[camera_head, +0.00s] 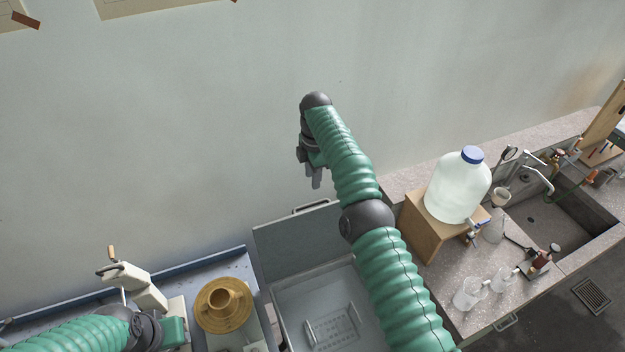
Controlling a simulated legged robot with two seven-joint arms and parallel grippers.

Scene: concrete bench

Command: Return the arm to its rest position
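My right arm (350,190) comes up from the bottom, green and ribbed with dark joints, and reaches out over the bench. My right gripper (316,182) hangs at its far end, pointing down in front of the wall, above the open metal box. Its fingers look close together, and I cannot tell whether they are open or shut. I see nothing hanging from it. My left arm (80,334) shows at the bottom left, green with a dark joint. Its gripper end is not clearly seen near the bottom edge.
An open grey metal box (262,250) lies below my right arm. A yellow round piece (223,305) stands left of it, by a cream device (135,285). A clear jug with a blue cap (459,187) stands on a wooden box (425,232). Glass beakers (470,293) and a sink (560,215) are at right.

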